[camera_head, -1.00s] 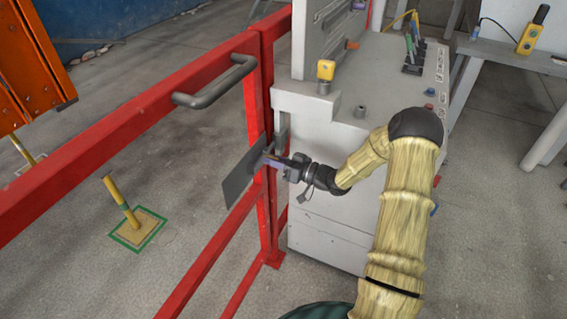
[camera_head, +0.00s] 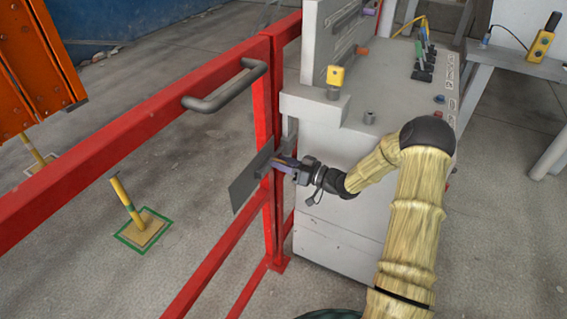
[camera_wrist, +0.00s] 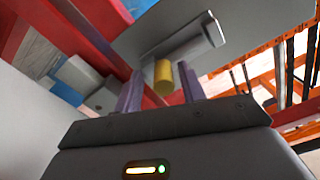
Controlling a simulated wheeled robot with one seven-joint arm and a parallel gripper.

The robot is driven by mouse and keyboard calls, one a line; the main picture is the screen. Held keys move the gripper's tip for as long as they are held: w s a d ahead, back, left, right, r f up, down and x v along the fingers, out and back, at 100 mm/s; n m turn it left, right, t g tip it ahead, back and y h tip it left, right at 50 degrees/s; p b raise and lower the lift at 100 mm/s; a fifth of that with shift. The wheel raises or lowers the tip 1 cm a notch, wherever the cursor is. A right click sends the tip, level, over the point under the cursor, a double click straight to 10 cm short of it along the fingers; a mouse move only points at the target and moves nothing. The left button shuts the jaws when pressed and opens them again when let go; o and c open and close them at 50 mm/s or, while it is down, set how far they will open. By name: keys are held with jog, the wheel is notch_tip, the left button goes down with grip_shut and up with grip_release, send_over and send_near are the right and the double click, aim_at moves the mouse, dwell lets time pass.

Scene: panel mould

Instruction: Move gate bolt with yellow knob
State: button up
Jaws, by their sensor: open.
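The gate bolt's yellow knob (camera_wrist: 163,77) shows in the wrist view, between the two purple fingers of my gripper (camera_wrist: 160,88). A gap shows on each side of the knob, wider on the right. A grey bar (camera_wrist: 190,46), apparently the bolt, lies just behind the knob, in front of a flat grey plate (camera_wrist: 140,36). In the head view my gripper (camera_head: 274,164) is at the red gate post, against the grey plate (camera_head: 246,187). There my gripper hides the knob and most of the bolt. My gripper is open.
The red gate (camera_head: 100,150) with its dark handle (camera_head: 226,90) runs along the left. A grey cabinet (camera_head: 335,220) stands close right of the post, with another yellow knob (camera_head: 335,76) on top. A yellow floor post (camera_head: 127,203) stands beyond the gate.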

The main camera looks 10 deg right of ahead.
jog(key=v, duration=1.7)
jog(key=shift+b, duration=0.3)
jog(key=shift+r, duration=0.1)
jog(key=w+a+r+m+h, duration=0.15)
jog(key=w+h, duration=0.25)
jog(key=h, duration=0.5)
jog(key=s+a+r+m+g+h, duration=0.1)
jog(key=s+a+m+g+h, duration=0.15)
jog(key=s, duration=0.55)
jog(key=s+a+r+m+g+h, duration=0.1)
jog(key=s+a+r+g, duration=0.15)
jog(key=s, duration=0.45)
jog(key=s+a+m+g+h, duration=0.1)
jog(key=s+a+g+h, duration=0.15)
jog(key=s, duration=0.55)
notch_tip(320, 180, up, 15)
jog(key=p, duration=1.4)
jog(key=shift+w+p, duration=0.2)
jog(key=shift+p, duration=0.1)
